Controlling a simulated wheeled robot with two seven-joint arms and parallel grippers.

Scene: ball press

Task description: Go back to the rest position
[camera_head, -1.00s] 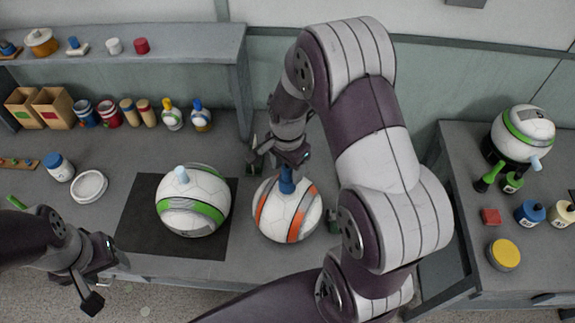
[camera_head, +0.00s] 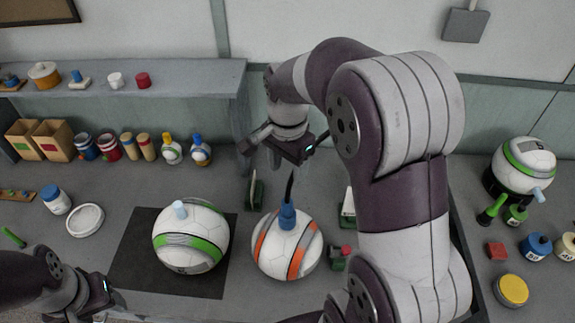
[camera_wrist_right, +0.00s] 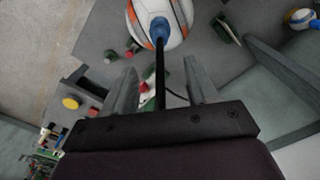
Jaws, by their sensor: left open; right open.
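My right gripper (camera_head: 262,151) is in the air above and behind the ball with orange stripes (camera_head: 268,247). Its two fingers stand apart in the right wrist view (camera_wrist_right: 162,92). A thin black stem (camera_head: 290,187) rises from the blue cap (camera_head: 287,216) on that ball. In the right wrist view the stem (camera_wrist_right: 160,72) runs between the open fingers; I cannot tell whether it touches anything of the gripper. My left gripper (camera_head: 108,302) is low at the left, near the table's front edge, open and empty.
A white ball with a green stripe (camera_head: 206,222) rests on a dark mat (camera_head: 130,257). Jars and bottles line the back left under a shelf (camera_head: 200,72). Another green-striped ball (camera_head: 525,158) sits on the right table, with pots and a yellow-lidded tin (camera_head: 512,290).

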